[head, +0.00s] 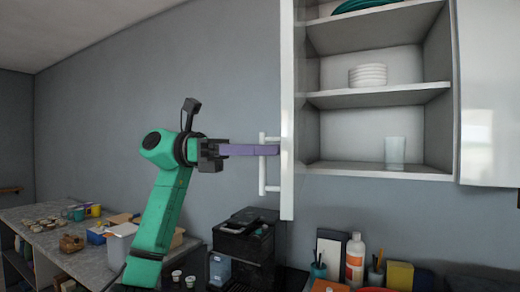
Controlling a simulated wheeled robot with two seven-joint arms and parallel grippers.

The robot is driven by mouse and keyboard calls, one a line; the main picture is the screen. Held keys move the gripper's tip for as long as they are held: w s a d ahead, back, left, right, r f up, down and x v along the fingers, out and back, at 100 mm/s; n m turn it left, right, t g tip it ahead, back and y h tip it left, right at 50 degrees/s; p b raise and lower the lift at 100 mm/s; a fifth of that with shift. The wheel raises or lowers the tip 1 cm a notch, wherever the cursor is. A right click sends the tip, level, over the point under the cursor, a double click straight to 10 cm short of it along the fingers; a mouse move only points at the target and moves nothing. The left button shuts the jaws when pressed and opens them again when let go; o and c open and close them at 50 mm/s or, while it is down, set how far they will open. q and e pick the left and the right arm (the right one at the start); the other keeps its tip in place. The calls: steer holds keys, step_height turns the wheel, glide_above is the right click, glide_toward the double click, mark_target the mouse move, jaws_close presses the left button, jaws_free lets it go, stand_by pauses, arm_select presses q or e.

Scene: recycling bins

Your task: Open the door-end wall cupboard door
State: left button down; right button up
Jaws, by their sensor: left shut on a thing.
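The wall cupboard (380,97) stands open at the upper right, its shelves showing. Its white door (288,110) is swung out and seen nearly edge-on at the cupboard's left side. A pale vertical bar handle (262,178) sits on the door's left-facing side. My left gripper (270,150), on a green arm with purple fingers, reaches in from the left and is shut on the handle. The fingers hide the handle's middle. My right gripper is out of view.
The cupboard holds stacked white plates (368,75), a clear glass (395,152) and a green item (362,4) on top. A closed white door (490,90) is at right. Below are a dark coffee machine (246,240), a white bottle (355,258) and a cluttered counter (38,212).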

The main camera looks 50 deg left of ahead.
arm_select(q)
steer(key=shift+w+d+f, duration=0.1)
steer(key=shift+d, duration=0.05)
steer(key=c, duration=1.2)
jaws_free()
steer(key=shift+o, duration=0.2)
steer(key=shift+a, duration=0.3)
steer(key=p+v, duration=0.3)
steer(key=v, duration=1.1)
steer(key=shift+s+p, duration=0.2)
steer(key=shift+p, duration=0.15)
